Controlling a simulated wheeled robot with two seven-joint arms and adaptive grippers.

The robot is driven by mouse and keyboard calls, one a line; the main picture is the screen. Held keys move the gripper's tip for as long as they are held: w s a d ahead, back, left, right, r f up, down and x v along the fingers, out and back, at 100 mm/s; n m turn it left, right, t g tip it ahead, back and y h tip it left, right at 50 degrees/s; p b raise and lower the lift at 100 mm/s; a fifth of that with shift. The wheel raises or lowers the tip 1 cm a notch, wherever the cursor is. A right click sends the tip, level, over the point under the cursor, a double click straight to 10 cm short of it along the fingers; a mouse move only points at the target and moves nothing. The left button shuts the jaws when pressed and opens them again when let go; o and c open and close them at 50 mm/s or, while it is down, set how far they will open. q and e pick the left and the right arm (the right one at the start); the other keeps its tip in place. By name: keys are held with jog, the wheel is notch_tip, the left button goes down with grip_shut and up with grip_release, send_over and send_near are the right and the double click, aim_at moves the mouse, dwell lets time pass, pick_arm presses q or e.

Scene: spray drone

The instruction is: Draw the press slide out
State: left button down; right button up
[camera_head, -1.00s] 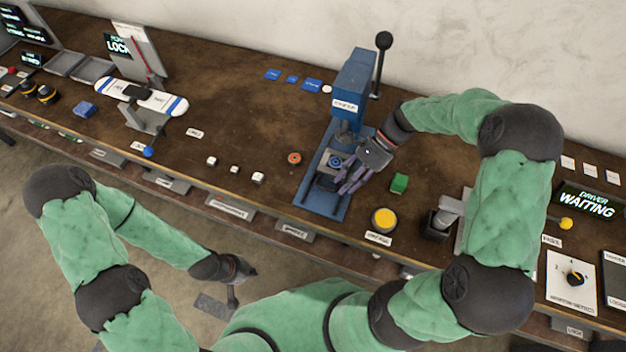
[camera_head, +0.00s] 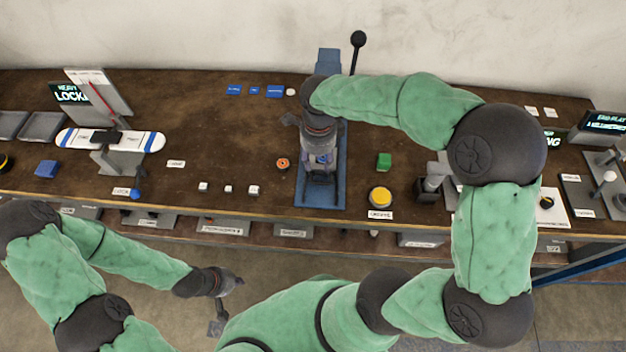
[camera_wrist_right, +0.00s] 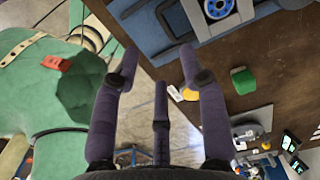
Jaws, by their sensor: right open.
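The blue press stands on the bench, mostly hidden behind my right arm in the head view. Its blue base plate (camera_head: 335,198) runs to the bench's front edge. The grey press slide (camera_wrist_right: 193,22), with a round blue part (camera_wrist_right: 218,8) in it, shows at the top of the right wrist view. My right gripper (camera_head: 320,178) is over the front part of the press and hides much of the slide. In the right wrist view its fingers (camera_wrist_right: 162,62) are apart with nothing between them; contact is unclear. My left gripper (camera_head: 228,288) hangs before the bench, its opening unclear.
A green block (camera_head: 384,161) and a yellow button (camera_head: 380,196) lie right of the press. An orange round part (camera_head: 283,163) and small white cubes (camera_head: 228,189) lie left. The press lever (camera_head: 357,42) rises behind. Bench space (camera_head: 225,135) left of the press is clear.

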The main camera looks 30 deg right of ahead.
aim_at(317, 183)
notch_tip(317, 183, down, 11)
jog(key=shift+r+b, duration=0.1)
jog(key=shift+b, duration=1.15)
grip_shut()
